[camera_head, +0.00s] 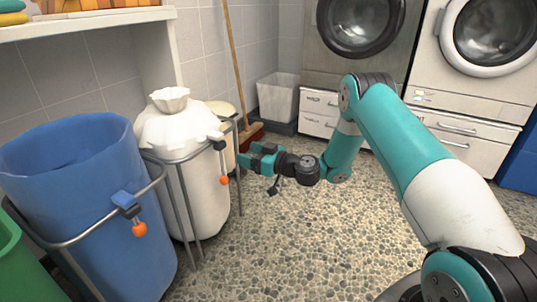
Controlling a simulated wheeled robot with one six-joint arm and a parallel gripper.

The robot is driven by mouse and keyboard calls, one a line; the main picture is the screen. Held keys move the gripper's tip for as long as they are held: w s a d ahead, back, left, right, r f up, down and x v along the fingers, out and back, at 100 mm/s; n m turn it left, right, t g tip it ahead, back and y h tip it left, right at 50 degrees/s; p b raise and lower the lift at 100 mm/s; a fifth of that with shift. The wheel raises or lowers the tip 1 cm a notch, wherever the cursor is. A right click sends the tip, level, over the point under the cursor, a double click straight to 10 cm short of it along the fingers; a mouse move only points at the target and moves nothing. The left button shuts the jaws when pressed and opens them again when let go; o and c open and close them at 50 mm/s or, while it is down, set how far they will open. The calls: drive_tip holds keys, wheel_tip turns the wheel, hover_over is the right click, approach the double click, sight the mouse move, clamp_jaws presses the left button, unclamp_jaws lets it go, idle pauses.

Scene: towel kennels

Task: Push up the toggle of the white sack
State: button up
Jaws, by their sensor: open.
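The white sack (203,197) hangs upright in a grey metal frame, its gathered neck tied shut at the top. Its toggle (217,141) is a small grey-and-dark piece at the frame's front rim. An orange ball (224,180) hangs below that toggle on a short lever. My gripper (243,159) is open and empty, with teal fingers pointing left. In the picture it is just right of the orange ball and toggle, apart from them. The exact depth gap cannot be told.
A blue sack (100,215) with a blue toggle (126,204) and orange ball stands at left. A green bin (12,255) is at the left edge. A broom (238,65) and white bin (278,98) stand behind. Pebbled floor at centre is clear.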

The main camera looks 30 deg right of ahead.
drive_tip(key=b+v, duration=0.6)
drive_tip(key=b, duration=0.5)
drive_tip(key=shift+c, duration=0.5)
